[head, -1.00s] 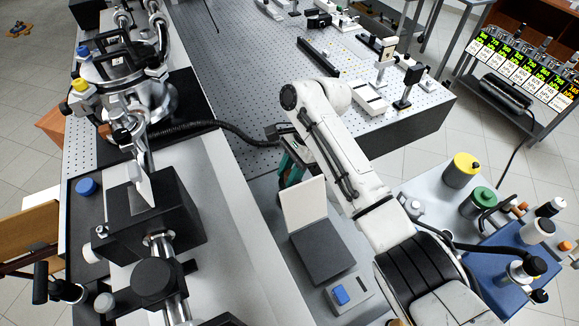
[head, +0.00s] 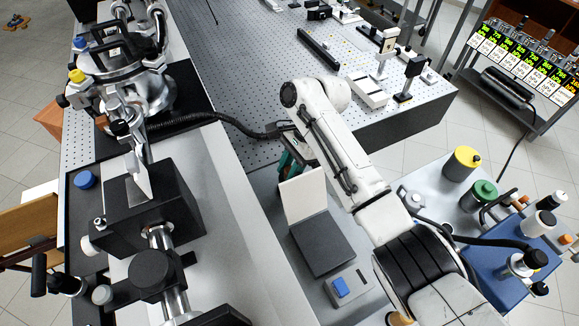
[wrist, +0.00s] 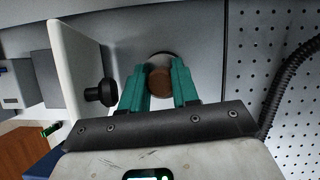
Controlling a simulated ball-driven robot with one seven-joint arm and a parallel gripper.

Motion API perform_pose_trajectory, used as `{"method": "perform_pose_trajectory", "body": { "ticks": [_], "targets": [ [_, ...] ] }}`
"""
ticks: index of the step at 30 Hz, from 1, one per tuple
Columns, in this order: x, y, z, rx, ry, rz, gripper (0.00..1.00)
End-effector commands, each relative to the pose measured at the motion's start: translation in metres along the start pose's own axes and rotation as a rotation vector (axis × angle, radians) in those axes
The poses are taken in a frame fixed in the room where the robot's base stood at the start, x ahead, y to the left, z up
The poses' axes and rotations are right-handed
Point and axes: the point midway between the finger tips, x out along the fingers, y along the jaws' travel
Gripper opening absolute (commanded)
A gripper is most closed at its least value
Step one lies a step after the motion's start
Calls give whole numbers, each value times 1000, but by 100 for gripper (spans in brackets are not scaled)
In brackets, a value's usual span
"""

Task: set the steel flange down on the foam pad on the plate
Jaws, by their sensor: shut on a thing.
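My gripper shows in the wrist view (wrist: 160,88) with two green fingers shut on a round thing, which I take to be the steel flange. Its brown round face (wrist: 160,83) lies between the fingertips, with a pale grey rim (wrist: 160,58) beyond it. I cannot tell for certain which surface is the foam pad.
A small box with a blue top (head: 341,288) stands in front of the slab. A perforated optical table (head: 262,60) lies beyond, with a black hose (head: 225,119) near my gripper. Black equipment (head: 150,215) stands at left; a trolley with bottles (head: 483,194) is at right.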

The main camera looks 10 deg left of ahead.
Motion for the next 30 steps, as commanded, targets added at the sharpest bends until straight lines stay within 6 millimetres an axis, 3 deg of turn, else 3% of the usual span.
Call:
{"method": "perform_pose_trajectory", "body": {
  "ticks": [16, 30],
  "targets": [
    [1, 0, 0, -3, -2, 1, 0],
    [20, 0, -8, -3, -3, 1, 0]
  ]
}}
